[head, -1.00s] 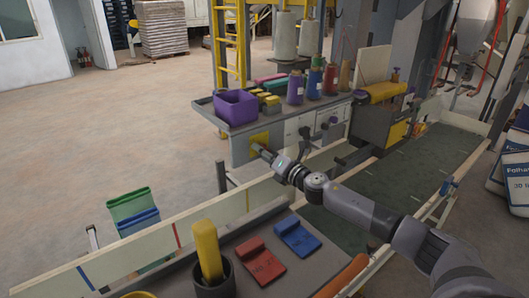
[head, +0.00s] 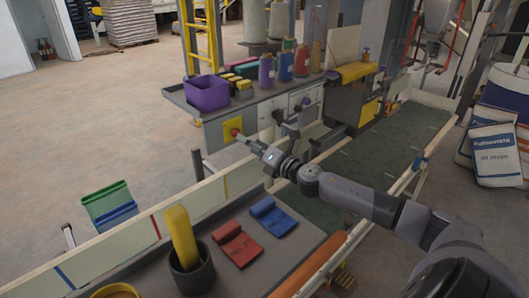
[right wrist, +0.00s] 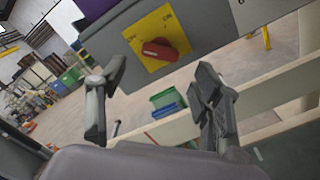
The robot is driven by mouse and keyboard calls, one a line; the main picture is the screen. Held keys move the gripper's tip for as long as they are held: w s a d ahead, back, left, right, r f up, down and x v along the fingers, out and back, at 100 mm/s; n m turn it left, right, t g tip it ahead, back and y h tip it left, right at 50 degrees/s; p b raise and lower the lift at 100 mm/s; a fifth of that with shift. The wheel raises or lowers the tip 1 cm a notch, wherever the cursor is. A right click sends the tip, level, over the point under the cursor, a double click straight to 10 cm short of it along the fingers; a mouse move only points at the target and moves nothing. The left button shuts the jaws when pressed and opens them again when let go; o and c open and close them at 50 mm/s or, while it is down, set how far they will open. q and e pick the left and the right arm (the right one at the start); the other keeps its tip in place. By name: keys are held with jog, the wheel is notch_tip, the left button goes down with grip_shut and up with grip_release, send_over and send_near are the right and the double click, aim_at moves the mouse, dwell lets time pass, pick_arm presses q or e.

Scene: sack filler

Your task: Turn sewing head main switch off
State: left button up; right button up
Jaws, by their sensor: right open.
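The main switch is a red rotary knob (right wrist: 160,50) on a yellow plate (right wrist: 157,26) on the grey side of the sewing bench. The plate carries dark lettering near its top and left edges; I cannot surely tell which mark the knob points to. In the head view the red knob (head: 235,132) shows just beyond my right gripper (head: 246,140). In the right wrist view my right gripper (right wrist: 161,72) is open and empty, its fingers apart on either side below the knob. They do not appear to touch it. My left gripper is out of view.
A purple bin (head: 207,93) and thread cones stand on the bench above the switch. A pale conveyor side board (head: 180,213) runs below my right arm. Green and blue crates (head: 110,207) stand on the floor at left. Open floor lies beyond.

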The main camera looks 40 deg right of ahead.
jog(key=s, duration=0.6)
jog(key=shift+d, duration=0.2)
dwell(0.5)
